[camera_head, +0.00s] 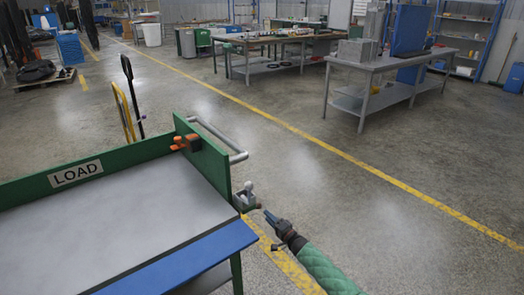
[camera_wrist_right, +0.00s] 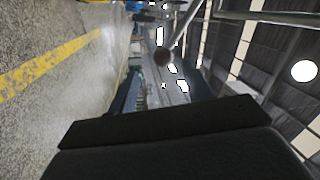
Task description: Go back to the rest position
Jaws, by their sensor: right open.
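My right gripper (camera_head: 272,231) is in the lower middle of the head view, on my green-sleeved arm that comes in from the bottom right. Its fingers are apart, and I see nothing between them. It is just right of the green cart's corner, close to a grey fitting (camera_head: 246,199) with a ball-topped lever. In the right wrist view, dark gripper parts (camera_wrist_right: 165,135) fill the bottom, and a rod with a round dark knob (camera_wrist_right: 163,58) shows beyond them. My left gripper is not in view. No hanging hoses show.
The green cart (camera_head: 110,165), marked LOAD, fills the lower left. Its push handle (camera_head: 219,139) and an orange clamp (camera_head: 185,143) are at its right end. Workbenches (camera_head: 375,65) stand farther back. Open floor with a yellow line (camera_head: 375,180) lies to the right.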

